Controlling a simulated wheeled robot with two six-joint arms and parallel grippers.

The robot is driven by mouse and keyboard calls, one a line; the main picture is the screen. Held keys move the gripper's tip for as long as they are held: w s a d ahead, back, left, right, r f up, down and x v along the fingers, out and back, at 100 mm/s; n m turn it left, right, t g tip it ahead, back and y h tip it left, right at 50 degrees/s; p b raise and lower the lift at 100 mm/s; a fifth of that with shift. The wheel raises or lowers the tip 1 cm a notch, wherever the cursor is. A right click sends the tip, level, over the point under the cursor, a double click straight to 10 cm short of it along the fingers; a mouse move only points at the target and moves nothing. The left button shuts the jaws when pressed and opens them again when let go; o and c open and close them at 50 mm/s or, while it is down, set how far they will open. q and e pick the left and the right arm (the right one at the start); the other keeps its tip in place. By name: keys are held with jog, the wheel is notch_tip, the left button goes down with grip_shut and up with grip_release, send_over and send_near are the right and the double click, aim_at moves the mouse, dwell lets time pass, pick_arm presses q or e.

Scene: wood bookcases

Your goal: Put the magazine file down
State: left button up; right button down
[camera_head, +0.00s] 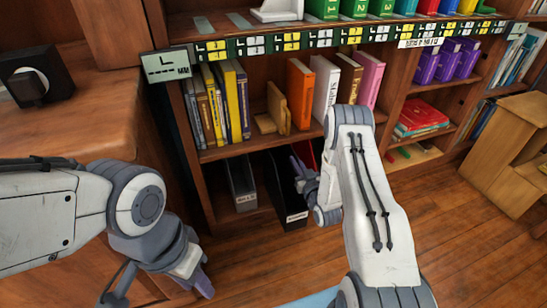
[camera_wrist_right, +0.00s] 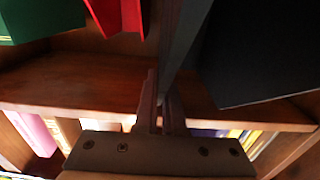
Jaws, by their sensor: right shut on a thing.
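A black magazine file (camera_head: 284,185) with a white label stands upright at the bottom of the bookcase. My right gripper (camera_head: 303,168) is at its upper right edge. In the right wrist view, my right gripper (camera_wrist_right: 163,98) is shut on a thin dark wall (camera_wrist_right: 184,42), which I take to be part of this file. A broad dark panel (camera_wrist_right: 262,50) is beside it there; I cannot tell whether it belongs to the same file. The file's underside and its contact with the shelf are hidden. My left gripper (camera_head: 203,284) hangs at the lower left, its jaw opening not clear.
A grey magazine file (camera_head: 242,184) stands left of the black one. A red item (camera_head: 305,156) is behind my right gripper; red (camera_wrist_right: 122,14) and green (camera_wrist_right: 42,18) items show in the wrist view. Books (camera_head: 299,92) fill the shelf above. A wooden cabinet (camera_head: 70,125) is at left.

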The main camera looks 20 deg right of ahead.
jog(key=w+a+f+b, duration=0.1)
jog(key=w+f+b, duration=0.2)
jog(key=w+b, duration=0.7)
jog(key=w, duration=0.6)
jog(key=shift+w+a+f+b, duration=0.15)
jog(key=shift+w+a+b, duration=0.1)
jog(key=shift+b, duration=0.15)
jog(key=shift+f, duration=0.1)
jog(key=c, duration=1.4)
grip_release()
jog(key=shift+f, duration=0.2)
jog(key=shift+c, duration=0.2)
jog(key=o, duration=0.4)
